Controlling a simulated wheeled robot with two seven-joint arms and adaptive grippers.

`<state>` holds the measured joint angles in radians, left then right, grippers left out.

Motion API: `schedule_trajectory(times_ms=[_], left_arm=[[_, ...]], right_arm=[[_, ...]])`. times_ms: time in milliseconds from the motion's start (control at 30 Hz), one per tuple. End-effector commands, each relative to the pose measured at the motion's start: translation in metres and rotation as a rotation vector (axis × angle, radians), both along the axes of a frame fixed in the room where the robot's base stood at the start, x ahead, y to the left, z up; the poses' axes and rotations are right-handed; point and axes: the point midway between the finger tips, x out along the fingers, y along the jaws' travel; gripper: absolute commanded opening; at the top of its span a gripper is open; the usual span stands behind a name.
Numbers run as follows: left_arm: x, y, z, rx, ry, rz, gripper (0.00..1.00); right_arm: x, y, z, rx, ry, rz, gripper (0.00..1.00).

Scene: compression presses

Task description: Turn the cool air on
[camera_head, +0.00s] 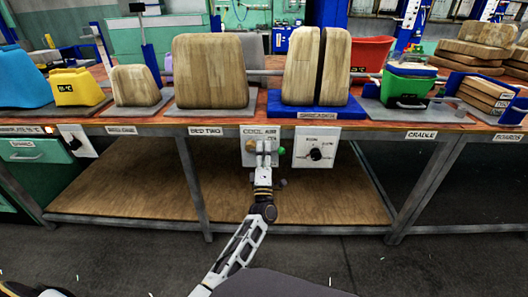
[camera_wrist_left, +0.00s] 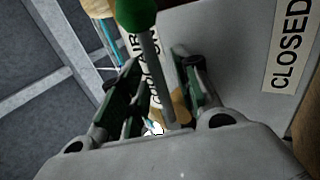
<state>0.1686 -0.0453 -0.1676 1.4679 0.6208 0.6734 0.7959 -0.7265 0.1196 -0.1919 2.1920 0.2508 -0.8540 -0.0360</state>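The white cool air panel (camera_head: 248,158) is on the front of the bench, with a label reading "COOL AIR" (camera_head: 258,132). My left gripper (camera_head: 265,148) is in front of it and hides much of it. A small green ball knob (camera_head: 281,151) shows just right of the gripper. In the left wrist view, a green ball (camera_wrist_left: 136,12) tops a grey stem (camera_wrist_left: 158,70) that runs down between my left fingers (camera_wrist_left: 160,85). The fingers stand apart with gaps beside the stem. A "CLOSED" label (camera_wrist_left: 290,50) shows at the right. My right gripper is out of view.
A white panel with a black round knob (camera_head: 316,152) is close on the right. Another knob panel (camera_head: 77,142) is farther left. The wooden bench top (camera_head: 175,117) above holds wooden blocks, a yellow container (camera_head: 76,87) and a green bin (camera_head: 408,85). A lower shelf (camera_head: 330,205) is bare.

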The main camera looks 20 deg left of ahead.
Motion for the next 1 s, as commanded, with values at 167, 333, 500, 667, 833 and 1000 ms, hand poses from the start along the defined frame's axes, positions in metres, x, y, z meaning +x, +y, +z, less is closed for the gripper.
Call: schedule_trajectory(times_ms=[167,333,500,667,833,1000], left_arm=[[-0.005,-0.002,-0.004,0.001,0.001,0.0,0.32],[-0.015,-0.005,-0.011,0.001,0.002,0.0,0.32],[-0.029,-0.009,-0.021,0.001,0.001,0.0,0.32],[-0.043,-0.013,-0.031,0.001,0.001,0.0,0.32],[-0.054,-0.016,-0.038,0.0,0.001,0.0,0.32],[-0.059,-0.017,-0.041,0.0,-0.001,0.001,0.32]], right_arm=[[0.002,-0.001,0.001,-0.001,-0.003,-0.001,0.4],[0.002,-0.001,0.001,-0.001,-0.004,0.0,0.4],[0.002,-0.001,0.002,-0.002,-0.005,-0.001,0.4],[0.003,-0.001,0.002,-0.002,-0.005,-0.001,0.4],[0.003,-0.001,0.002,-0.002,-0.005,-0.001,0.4],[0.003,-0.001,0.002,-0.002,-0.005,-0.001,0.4]])
